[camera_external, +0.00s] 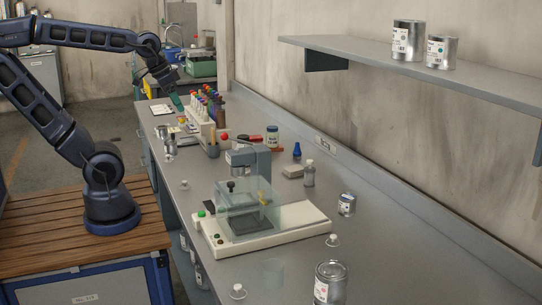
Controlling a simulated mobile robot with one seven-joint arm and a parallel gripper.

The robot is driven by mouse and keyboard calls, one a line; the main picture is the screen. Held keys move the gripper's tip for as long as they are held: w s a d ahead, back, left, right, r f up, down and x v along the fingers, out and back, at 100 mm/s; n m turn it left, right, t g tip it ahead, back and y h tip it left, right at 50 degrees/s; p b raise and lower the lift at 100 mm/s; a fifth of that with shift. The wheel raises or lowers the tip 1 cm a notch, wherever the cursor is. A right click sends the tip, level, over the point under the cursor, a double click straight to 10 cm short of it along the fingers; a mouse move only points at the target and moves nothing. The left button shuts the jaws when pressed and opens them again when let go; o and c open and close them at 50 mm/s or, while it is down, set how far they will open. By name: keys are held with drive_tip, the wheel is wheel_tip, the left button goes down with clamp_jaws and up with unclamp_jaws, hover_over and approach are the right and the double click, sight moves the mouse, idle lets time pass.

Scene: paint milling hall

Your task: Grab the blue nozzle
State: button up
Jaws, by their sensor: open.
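My gripper (178,102) points down over the far part of the bench, at the left end of a rack of colored-top vials. It is open, and I see nothing held in it. It is well to the left of and farther back than the blue piece. Its fingertips are small here, and their gap is hard to make out.
The vial rack (201,122) stands beside my gripper. A machine with a clear guard (250,207) fills mid-bench. The jar (272,137), a white block (293,171) and a clear bottle (309,174) surround the blue piece.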

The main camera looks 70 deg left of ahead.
drive_tip(key=w+a, duration=0.2)
drive_tip(key=w, duration=1.2)
drive_tip(key=m, duration=0.1)
hover_over(296, 152)
drive_tip(key=s+a, duration=0.2)
drive_tip(key=s, duration=0.2)
wheel_tip(296, 152, down, 25)
drive_tip(key=shift+h, duration=0.3)
drive_tip(key=shift+x, duration=5.35)
drive_tip(key=shift+w+d, duration=0.15)
drive_tip(key=shift+d, duration=0.05)
drive_tip(key=c, duration=1.1)
